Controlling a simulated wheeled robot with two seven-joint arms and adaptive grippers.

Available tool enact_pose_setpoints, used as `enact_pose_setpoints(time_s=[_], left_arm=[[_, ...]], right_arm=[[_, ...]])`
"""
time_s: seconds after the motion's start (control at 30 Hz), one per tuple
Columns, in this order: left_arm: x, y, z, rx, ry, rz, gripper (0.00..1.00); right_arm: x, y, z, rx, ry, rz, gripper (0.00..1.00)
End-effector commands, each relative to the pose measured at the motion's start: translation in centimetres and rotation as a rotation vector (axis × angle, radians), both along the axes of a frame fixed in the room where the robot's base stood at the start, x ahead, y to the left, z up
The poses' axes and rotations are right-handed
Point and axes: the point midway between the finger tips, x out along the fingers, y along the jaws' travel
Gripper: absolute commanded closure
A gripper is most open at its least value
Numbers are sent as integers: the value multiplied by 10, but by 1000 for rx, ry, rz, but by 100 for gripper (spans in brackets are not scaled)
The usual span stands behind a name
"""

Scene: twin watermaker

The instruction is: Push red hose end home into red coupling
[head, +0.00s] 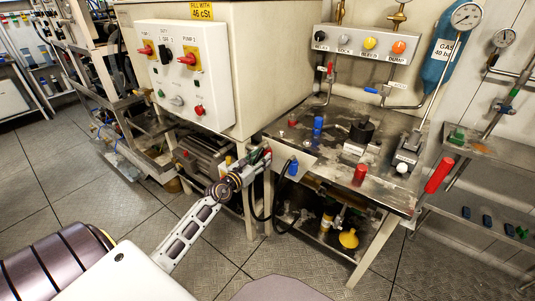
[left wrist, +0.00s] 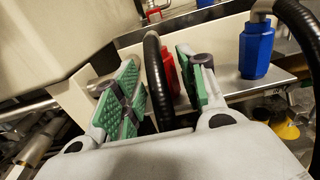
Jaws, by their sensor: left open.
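My left gripper (head: 260,157) is at the front left of the steel bench. In the left wrist view its green-padded fingers (left wrist: 158,88) are open. A black hose (left wrist: 154,80) runs between the fingers, clear of both pads as far as I can tell. A red fitting (left wrist: 170,75) shows just behind the hose, partly covered by it and the right finger. I cannot tell whether this is the hose end, the coupling or both, or how they are seated. A blue fitting (left wrist: 257,48) with a black hose stands to the right; it also shows in the head view (head: 293,168).
The bench (head: 290,135) carries a blue cap (head: 318,123), a black knob (head: 361,131) and a red cylinder (head: 360,174). A white switch cabinet (head: 185,75) stands at the left behind my arm. A red-handled lever (head: 438,175) juts out right. The floor in front is open.

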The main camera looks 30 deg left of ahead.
Motion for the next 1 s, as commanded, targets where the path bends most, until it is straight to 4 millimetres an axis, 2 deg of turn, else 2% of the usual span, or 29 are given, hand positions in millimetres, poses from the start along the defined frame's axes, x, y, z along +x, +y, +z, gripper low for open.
enact_pose_setpoints(time_s=[0.6, 1.0], left_arm=[[42, -5, 0, -1, -1, 0, 59], [45, -5, 0, -1, 1, 0, 59]], right_arm=[[3, 3, 11, 12, -23, 0, 60], [2, 3, 14, 12, -25, 2, 60]])
